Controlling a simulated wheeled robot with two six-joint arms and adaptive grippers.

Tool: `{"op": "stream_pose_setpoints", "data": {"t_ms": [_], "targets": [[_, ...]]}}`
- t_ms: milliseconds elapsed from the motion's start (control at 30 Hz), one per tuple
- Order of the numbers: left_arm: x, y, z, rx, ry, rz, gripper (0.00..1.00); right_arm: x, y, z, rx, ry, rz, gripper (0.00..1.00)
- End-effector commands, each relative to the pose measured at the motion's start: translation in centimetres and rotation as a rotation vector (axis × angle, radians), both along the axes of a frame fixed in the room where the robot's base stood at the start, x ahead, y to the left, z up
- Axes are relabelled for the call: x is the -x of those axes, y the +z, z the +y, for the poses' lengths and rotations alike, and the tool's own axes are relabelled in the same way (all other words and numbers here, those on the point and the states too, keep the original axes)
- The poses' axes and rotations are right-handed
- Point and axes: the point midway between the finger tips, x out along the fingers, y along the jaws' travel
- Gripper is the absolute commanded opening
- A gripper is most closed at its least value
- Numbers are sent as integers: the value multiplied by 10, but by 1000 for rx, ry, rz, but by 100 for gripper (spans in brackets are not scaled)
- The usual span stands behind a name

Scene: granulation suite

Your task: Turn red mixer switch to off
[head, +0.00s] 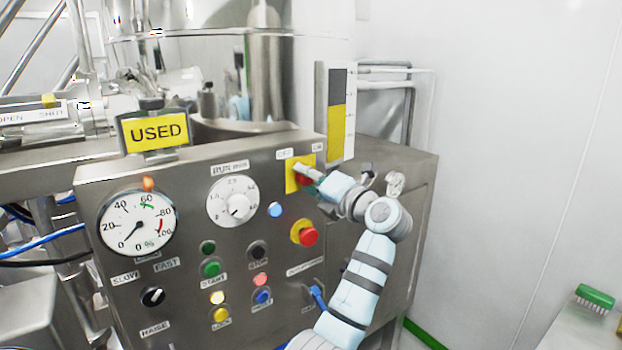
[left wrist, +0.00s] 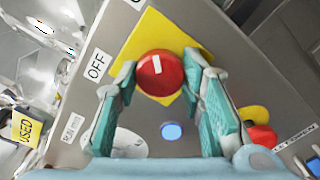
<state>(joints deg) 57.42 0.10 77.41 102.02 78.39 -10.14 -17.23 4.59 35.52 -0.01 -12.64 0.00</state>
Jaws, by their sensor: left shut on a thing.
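The red mixer switch (left wrist: 168,84) is a round knob with a white mark, set on a yellow square plate (left wrist: 170,28). In the left wrist view the mark points up the picture, not straight at the OFF label (left wrist: 97,64) on the left. My left gripper (left wrist: 161,66) has its teal fingers on either side of the knob and is shut on it. In the head view the left gripper (head: 306,174) is at the panel's upper right and covers most of the switch (head: 303,182). My right gripper is in neither view.
A red emergency-style button (head: 308,236) on yellow sits below the switch. The steel panel also carries a percent gauge (head: 136,223), a white dial (head: 233,202), a blue button (head: 275,210) and several others. A yellow USED sign (head: 155,132) stands on top.

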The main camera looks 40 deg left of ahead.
Motion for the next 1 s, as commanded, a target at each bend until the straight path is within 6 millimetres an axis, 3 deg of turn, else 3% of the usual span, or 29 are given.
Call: {"op": "stream_pose_setpoints", "data": {"t_ms": [467,1000], "targets": [[-1,1,-2,30,-6,-121,8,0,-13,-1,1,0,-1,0],[-1,1,-1,165,-7,-579,8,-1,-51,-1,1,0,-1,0]]}}
